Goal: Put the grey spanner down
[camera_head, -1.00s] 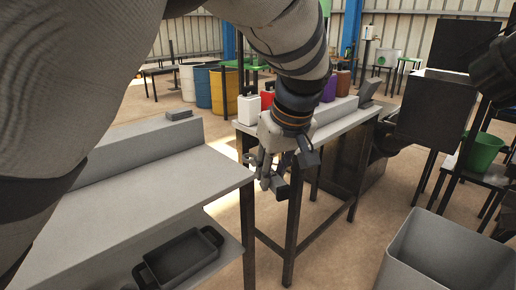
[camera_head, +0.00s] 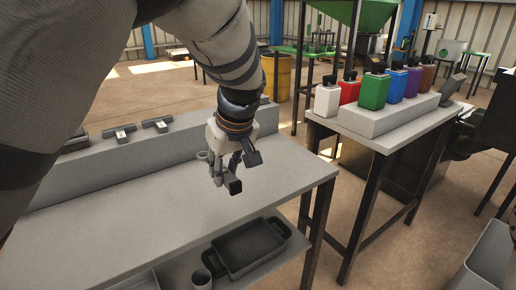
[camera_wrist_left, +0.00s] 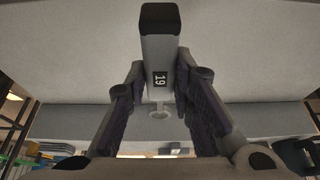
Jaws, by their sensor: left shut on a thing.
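My left gripper (camera_head: 230,172) is shut on the grey spanner and hangs over the grey bench (camera_head: 130,195) at its right part. In the left wrist view the spanner (camera_wrist_left: 158,52) is a grey bar with a black end and a label reading 19, between the two fingers of the gripper (camera_wrist_left: 160,85). A small ring shows below the label. In the head view the fingers partly hide the spanner, and I cannot tell how high it is above the bench top. My right gripper is not in view.
A raised ledge (camera_head: 100,150) along the bench's back bears small grey and black blocks (camera_head: 125,132). A second bench at right holds several coloured canisters (camera_head: 375,91). Much of the bench top is clear.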

